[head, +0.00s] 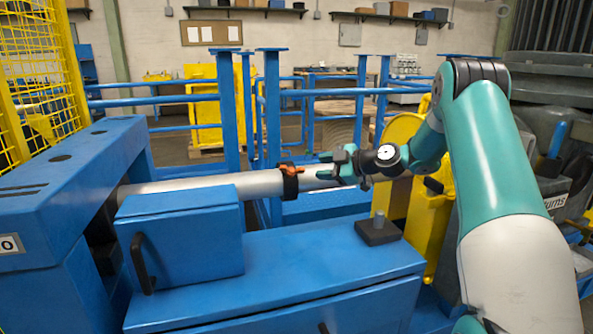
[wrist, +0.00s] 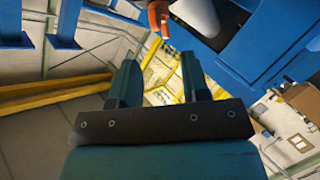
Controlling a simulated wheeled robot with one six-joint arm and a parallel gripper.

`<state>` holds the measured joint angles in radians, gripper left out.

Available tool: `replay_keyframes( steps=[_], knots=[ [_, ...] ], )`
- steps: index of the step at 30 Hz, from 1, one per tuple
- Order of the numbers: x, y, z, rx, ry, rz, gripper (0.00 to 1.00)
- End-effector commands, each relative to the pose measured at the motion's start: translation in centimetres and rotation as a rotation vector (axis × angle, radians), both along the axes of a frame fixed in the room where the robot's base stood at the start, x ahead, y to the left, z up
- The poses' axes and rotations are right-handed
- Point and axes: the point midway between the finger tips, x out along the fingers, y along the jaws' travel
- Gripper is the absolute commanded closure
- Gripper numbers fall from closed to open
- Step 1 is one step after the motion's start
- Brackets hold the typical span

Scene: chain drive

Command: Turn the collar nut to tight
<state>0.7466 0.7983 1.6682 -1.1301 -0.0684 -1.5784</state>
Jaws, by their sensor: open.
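The collar nut (head: 290,186) is a dark ring around a grey horizontal pipe (head: 215,187) in the head view. An orange lever (head: 291,169) stands at its top and points a little to the left and right. My gripper (head: 326,164) is just right of the collar, level with the lever and apart from it. In the wrist view its two fingers (wrist: 160,78) are spread with nothing between them. The orange piece (wrist: 158,15) shows beyond the fingertips at the top edge there. The dark ring cannot be made out clearly in that view.
A blue cabinet (head: 180,240) with a black handle stands below the pipe. A black block with a grey peg (head: 378,232) sits on the blue bench (head: 290,270). Blue rails (head: 210,99) stand behind, and a yellow mesh guard (head: 40,75) is at left.

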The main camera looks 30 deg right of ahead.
Motion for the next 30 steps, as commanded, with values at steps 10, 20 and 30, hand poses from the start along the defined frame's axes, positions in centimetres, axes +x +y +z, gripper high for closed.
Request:
replay_keyframes(
  steps=[10,20,30],
  knots=[
    [6.1,3.4,-2.1,0.000,0.000,0.003,0.58],
    [8.0,4.3,-2.8,0.001,0.002,-0.001,0.58],
    [8.0,4.3,-2.8,0.001,0.002,-0.001,0.88]
  ],
)
